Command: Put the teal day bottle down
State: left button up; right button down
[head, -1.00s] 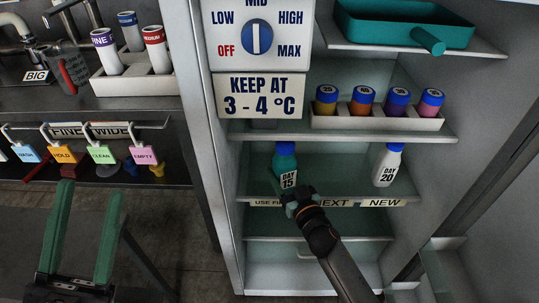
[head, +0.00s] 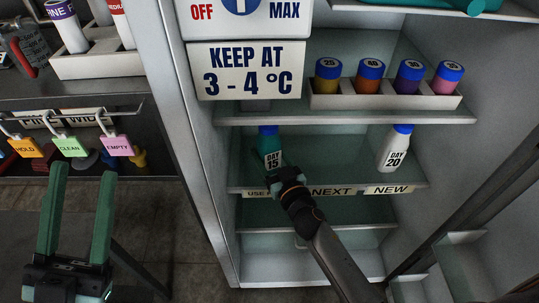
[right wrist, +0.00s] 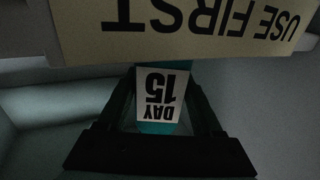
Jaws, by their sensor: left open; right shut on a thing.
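The teal day bottle (head: 272,145) has a blue cap and a "DAY 15" label. It is at the left of the fridge's middle shelf (head: 335,175), above the "USE FIRST" strip. My right gripper (head: 284,178) is shut on it low down, reaching in from the front. In the right wrist view the bottle's label (right wrist: 158,95) shows upside down between the two fingers, under the "USE FIRST" strip (right wrist: 200,25). I cannot tell whether its base touches the shelf. My left gripper (head: 80,178) is open and empty at the lower left, outside the fridge.
A white "DAY 20" bottle (head: 394,148) stands at the shelf's right, above the "NEW" strip (head: 389,190). The shelf between the bottles is clear. Several blue-capped vials stand in a white rack (head: 385,104) above. Coloured tags hang at the left.

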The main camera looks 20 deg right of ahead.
pick_arm(q)
jog(key=shift+s+r, duration=0.1)
pick_arm(e)
jog(key=shift+r, duration=0.15)
jog(key=shift+f, duration=0.2)
jog(key=shift+c, duration=0.2)
grip_release()
pick_arm(q)
jog(key=shift+h, duration=0.3)
pick_arm(e)
jog(key=shift+r, duration=0.1)
